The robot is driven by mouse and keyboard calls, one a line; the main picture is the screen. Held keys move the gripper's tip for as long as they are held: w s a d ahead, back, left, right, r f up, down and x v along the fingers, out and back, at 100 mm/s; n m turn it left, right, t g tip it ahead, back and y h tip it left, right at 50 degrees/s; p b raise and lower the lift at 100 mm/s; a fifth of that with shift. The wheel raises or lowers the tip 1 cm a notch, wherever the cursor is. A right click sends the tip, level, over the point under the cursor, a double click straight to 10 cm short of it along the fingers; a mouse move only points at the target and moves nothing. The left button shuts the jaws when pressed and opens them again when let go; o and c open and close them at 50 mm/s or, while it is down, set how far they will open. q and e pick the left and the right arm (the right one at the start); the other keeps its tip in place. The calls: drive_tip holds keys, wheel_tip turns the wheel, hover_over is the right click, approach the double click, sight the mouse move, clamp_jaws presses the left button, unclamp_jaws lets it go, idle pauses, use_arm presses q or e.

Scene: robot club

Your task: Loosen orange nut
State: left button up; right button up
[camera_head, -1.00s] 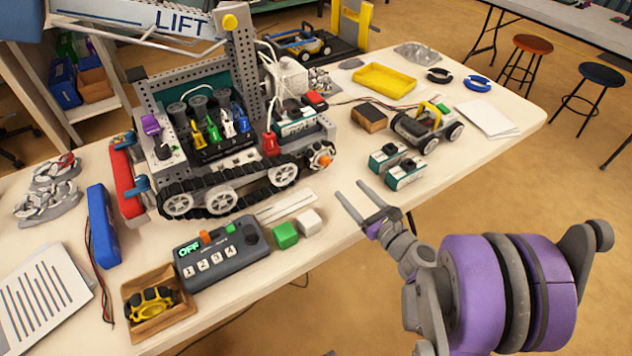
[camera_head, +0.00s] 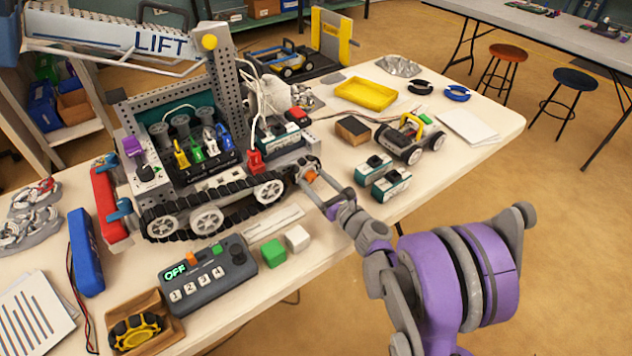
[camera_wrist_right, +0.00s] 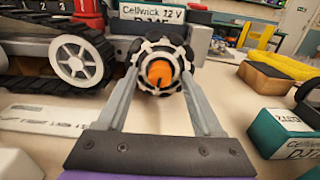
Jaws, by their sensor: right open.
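The orange nut (camera_head: 310,176) sits at the centre of a small black-and-white wheel at the right end of the tracked robot (camera_head: 206,215). In the right wrist view the orange nut (camera_wrist_right: 160,73) faces me, with the wheel's rollers around it. My right gripper (camera_head: 318,186) is open, and its two fingers (camera_wrist_right: 160,90) reach toward the wheel, one on each side of the nut. I cannot tell whether the fingertips touch the wheel. My left gripper is not in view.
A grey control box reading OFF (camera_head: 207,273) lies in front of the tracked robot, beside a green block (camera_head: 272,253) and a white block (camera_head: 298,238). Teal-and-white modules (camera_head: 390,184) stand just right of my right gripper. Open floor lies beyond the table's front edge.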

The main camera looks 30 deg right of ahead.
clamp_jaws()
drive_tip(key=shift+n, duration=0.3)
drive_tip(key=n, duration=0.9)
drive_tip(key=shift+n, duration=0.4)
drive_tip(key=n, duration=0.4)
drive_tip(key=shift+r+n+p, duration=0.1)
drive_tip(key=shift+n+p, duration=0.2)
drive_tip(key=shift+p, duration=0.1)
drive_tip(key=n, duration=0.4)
drive_tip(key=shift+n, duration=0.7)
